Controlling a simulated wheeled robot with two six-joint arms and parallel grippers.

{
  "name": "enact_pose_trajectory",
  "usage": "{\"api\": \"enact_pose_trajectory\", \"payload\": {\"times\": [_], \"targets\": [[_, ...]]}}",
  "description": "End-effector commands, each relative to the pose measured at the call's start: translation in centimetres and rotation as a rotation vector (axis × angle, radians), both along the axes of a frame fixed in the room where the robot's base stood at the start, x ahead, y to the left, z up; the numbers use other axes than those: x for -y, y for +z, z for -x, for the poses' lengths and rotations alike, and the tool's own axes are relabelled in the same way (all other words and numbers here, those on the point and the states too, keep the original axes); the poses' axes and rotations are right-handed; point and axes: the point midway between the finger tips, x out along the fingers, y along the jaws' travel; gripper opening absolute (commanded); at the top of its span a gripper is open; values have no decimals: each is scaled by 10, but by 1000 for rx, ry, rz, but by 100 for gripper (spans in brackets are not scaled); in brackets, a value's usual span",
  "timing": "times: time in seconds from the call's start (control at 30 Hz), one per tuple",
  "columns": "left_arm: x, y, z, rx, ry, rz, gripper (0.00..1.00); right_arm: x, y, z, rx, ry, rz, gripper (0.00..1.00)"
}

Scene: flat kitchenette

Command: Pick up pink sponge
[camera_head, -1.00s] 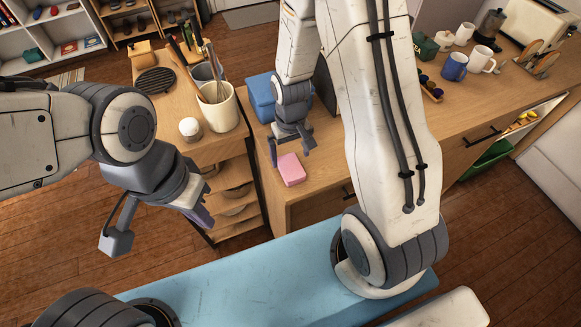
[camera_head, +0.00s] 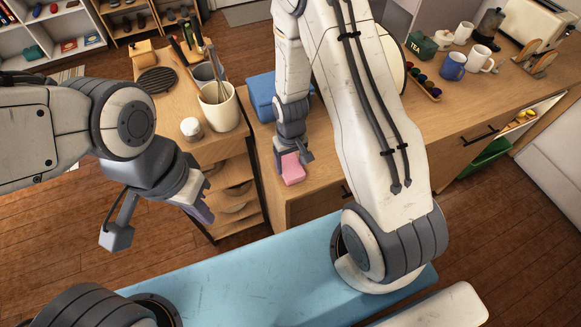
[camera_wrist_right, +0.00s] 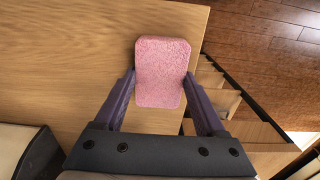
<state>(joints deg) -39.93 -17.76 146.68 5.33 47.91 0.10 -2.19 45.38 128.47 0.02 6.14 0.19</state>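The pink sponge (camera_head: 293,175) lies on the wooden counter near its front left corner. It shows whole from above in the right wrist view (camera_wrist_right: 162,72). My right gripper (camera_head: 293,160) is over the sponge, and the wrist view shows its purple fingers (camera_wrist_right: 160,76) open, one on each side of the sponge. Narrow gaps show beside the sponge's near end; contact at the fingertips cannot be made out. My left gripper (camera_head: 202,202) hangs at the left, away from the sponge, with no object visible in it; its finger opening is unclear.
A blue box (camera_head: 262,97) stands on the counter just behind my right gripper. A utensil crock (camera_head: 220,108) and a white-topped jar (camera_head: 191,128) stand on the shelf unit to the left. Mugs (camera_head: 453,66) are farther right. The counter ends close to the sponge.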

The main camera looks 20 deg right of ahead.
Motion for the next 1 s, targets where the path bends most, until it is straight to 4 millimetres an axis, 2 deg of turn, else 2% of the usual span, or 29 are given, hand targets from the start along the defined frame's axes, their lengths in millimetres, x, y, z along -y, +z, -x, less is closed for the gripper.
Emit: {"api": "enact_pose_trajectory", "payload": {"times": [0.37,0.47,0.6,1.0], "targets": [[0,-3,0,0,0,0,0,0,7,-1,3,0,0,14],[0,-7,0,0,1,0,0,0,16,-1,5,0,0,14],[0,-14,0,0,1,0,0,0,38,-2,9,0,0,14],[0,-33,0,0,0,0,0,59,90,61,5,-7,1,14]]}}
